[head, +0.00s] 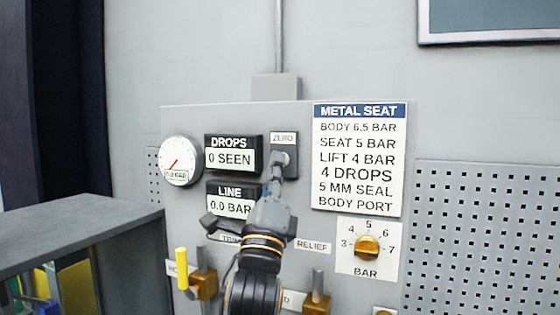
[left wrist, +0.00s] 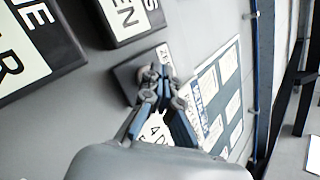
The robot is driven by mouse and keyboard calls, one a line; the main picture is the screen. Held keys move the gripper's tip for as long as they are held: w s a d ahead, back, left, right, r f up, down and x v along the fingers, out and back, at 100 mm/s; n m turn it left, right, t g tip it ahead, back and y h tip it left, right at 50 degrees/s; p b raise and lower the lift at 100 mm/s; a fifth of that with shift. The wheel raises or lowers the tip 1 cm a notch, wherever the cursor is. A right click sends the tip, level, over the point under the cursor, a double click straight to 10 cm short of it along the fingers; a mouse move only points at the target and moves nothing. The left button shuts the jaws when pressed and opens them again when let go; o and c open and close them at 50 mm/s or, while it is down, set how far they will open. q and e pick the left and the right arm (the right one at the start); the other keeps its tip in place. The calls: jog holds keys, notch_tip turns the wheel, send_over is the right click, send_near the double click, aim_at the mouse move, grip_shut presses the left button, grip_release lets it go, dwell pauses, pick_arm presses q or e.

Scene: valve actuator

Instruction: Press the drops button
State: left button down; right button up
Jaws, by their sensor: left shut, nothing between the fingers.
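The drops display (head: 233,158) on the grey panel reads "0 SEEN". To its right is a small dark box labelled "ZERO" (head: 283,140). My left gripper (head: 279,160) is shut and empty, with its fingertips over the face of the ZERO box. The fingers hide whatever sits at the box's middle, and I cannot tell whether they touch it. In the left wrist view, the shut fingertips (left wrist: 160,78) also lie over the dark box (left wrist: 125,72), beside the drops display (left wrist: 125,18). My right gripper is not in view.
A metal seat chart (head: 357,160) and a yellow BAR knob (head: 367,247) are to the right. A yellow-handled valve (head: 183,268) and a relief valve (head: 317,297) stick out below. A grey cabinet (head: 80,228) stands left.

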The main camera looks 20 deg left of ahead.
pick_arm(q)
jog(key=shift+s, duration=0.1)
dwell(0.5)
jog(key=shift+s+d+f, duration=0.1)
jog(key=shift+s, duration=0.65)
jog(key=s+p, duration=0.1)
jog(key=s, duration=0.4)
jog(key=shift+d+p, duration=0.15)
jog(key=shift+p, duration=0.25)
dwell(0.4)
